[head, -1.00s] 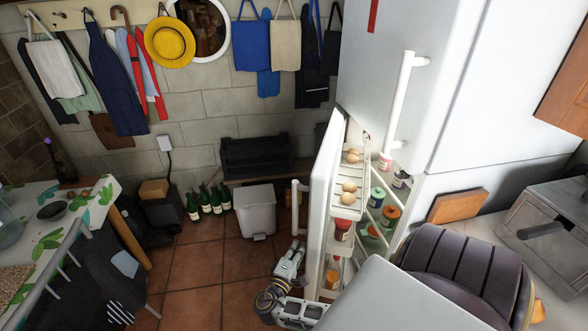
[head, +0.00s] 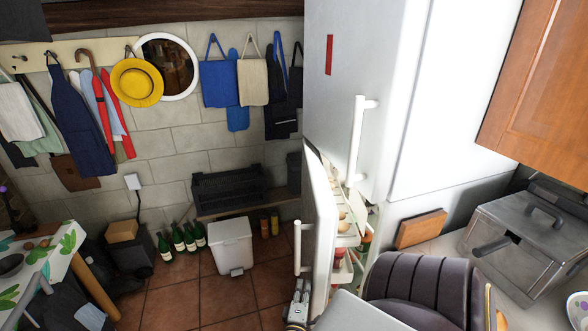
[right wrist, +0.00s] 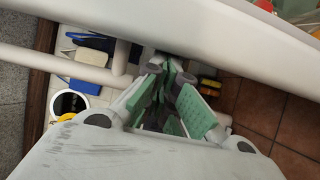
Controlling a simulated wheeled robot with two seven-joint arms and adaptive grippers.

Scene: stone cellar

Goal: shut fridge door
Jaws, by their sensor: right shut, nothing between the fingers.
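The white fridge door (head: 320,215) stands partly open below the upper door of the fridge (head: 372,90). A gap shows shelves with eggs (head: 342,214) and jars (head: 365,241) inside. The door's white handle (head: 298,247) is on its outer face. My right gripper (head: 300,287) is low beside that outer face, below the handle. In the right wrist view, its green-padded fingers (right wrist: 168,75) are shut and empty under the white door (right wrist: 215,45), with the handle (right wrist: 72,68) to their left. I cannot tell whether they touch the door. My left gripper is not in view.
A white bin (head: 232,246) and green bottles (head: 183,237) stand by the back wall. A patterned table (head: 35,255) is at the left. A counter with a metal box (head: 515,237) is at the right. Tiled floor (head: 180,295) left of the door is free.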

